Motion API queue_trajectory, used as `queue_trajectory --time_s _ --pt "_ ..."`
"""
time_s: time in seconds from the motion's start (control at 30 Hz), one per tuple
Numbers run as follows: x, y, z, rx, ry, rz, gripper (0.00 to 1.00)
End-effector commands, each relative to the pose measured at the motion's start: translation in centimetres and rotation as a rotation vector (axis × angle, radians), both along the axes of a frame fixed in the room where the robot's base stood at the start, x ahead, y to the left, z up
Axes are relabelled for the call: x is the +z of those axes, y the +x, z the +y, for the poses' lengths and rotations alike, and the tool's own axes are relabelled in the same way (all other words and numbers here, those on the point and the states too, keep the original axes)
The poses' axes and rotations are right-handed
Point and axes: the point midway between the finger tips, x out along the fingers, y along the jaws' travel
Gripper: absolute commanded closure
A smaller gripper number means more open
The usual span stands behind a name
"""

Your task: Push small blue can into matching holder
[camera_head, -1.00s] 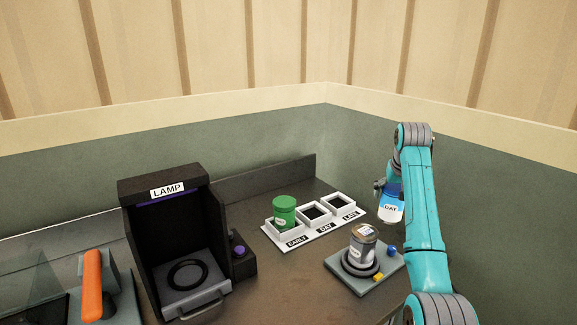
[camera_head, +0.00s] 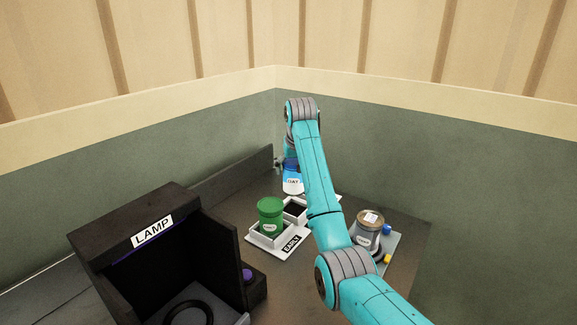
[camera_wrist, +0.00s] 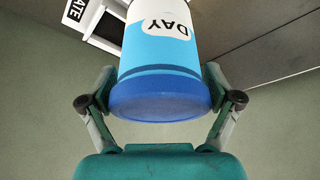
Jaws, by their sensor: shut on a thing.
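The blue-and-white can labelled DAY (camera_head: 292,184) hangs in my gripper (camera_head: 291,163), blue end up. In the wrist view the can (camera_wrist: 160,60) fills the middle, with a finger of my gripper (camera_wrist: 160,85) on each side of it. The can appears above the tray's middle socket (camera_head: 295,209), which looks dark and empty; the exact gap cannot be told. My arm hides the tray's right part. A LATE label (camera_wrist: 76,10) shows in the wrist view.
A green can (camera_head: 270,216) stands in the EARLY socket, close beside the held can. A grey-brown can (camera_head: 367,228) stands on a small plate (camera_head: 397,245) to the right. The black LAMP box (camera_head: 150,235) stands front left. A low ledge runs behind the tray.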

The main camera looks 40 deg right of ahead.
Motion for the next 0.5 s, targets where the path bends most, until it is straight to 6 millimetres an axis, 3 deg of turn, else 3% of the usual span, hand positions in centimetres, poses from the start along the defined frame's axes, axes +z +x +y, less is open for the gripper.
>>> queue_trajectory --time_s 0.5 --pt "-4.4 0.0 0.0 0.0 0.0 0.001 0.57"
